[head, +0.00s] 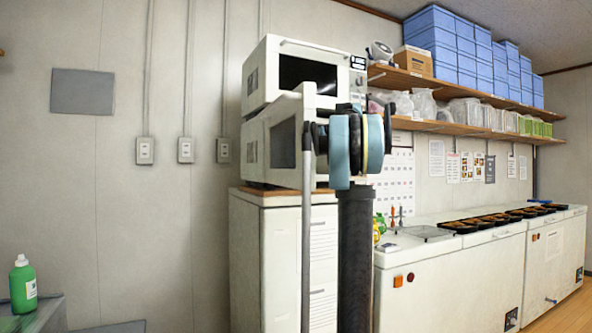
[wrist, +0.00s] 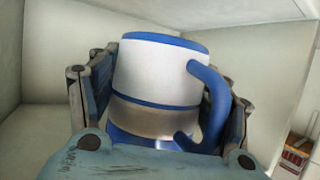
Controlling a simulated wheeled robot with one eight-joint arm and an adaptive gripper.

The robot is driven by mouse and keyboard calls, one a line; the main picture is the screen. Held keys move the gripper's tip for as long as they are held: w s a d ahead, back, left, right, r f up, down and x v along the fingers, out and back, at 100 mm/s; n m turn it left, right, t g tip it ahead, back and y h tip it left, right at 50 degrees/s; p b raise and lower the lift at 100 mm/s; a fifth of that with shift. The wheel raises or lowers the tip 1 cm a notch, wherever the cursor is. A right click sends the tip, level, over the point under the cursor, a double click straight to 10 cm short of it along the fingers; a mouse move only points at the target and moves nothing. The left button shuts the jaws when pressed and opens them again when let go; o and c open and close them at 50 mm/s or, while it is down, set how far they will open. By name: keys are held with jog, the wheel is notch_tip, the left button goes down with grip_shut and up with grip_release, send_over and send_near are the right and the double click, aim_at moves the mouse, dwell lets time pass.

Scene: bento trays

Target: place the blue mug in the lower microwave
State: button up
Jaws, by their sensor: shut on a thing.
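The blue mug (wrist: 155,70) has a white body, a blue rim, a blue handle on its right and a brownish-grey lower band. My gripper (wrist: 160,88) is shut on it, with a finger on each side; the mug looks roughly upright. The lower microwave (head: 253,145) stands on a white cabinet in the head view. Its door (head: 284,143) appears swung open toward me. My gripper is at the lower microwave's front, where my arm hides much of the opening and the mug. Pale walls surround the mug in the wrist view, apparently the microwave's inside; contact with its floor is hidden.
A second microwave (head: 305,75) sits on top of the lower one. The white cabinet (head: 262,250) is below. Shelves (head: 440,82) with blue boxes and a long white counter (head: 450,260) with dark trays are to the right.

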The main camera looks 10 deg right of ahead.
jog(key=w, duration=0.2)
jog(key=w+a, duration=0.1)
jog(key=w, duration=0.1)
jog(key=shift+w+a, duration=0.1)
jog(key=shift+a, duration=0.1)
jog(key=shift+w+f, duration=0.2)
jog(key=shift+f, duration=1)
jog(key=shift+w+f, duration=0.1)
jog(key=shift+f, duration=2)
jog(key=shift+w+a+f, duration=0.1)
jog(key=shift+f, duration=0.05)
jog(key=shift+f, duration=0.1)
jog(key=o, duration=1.5)
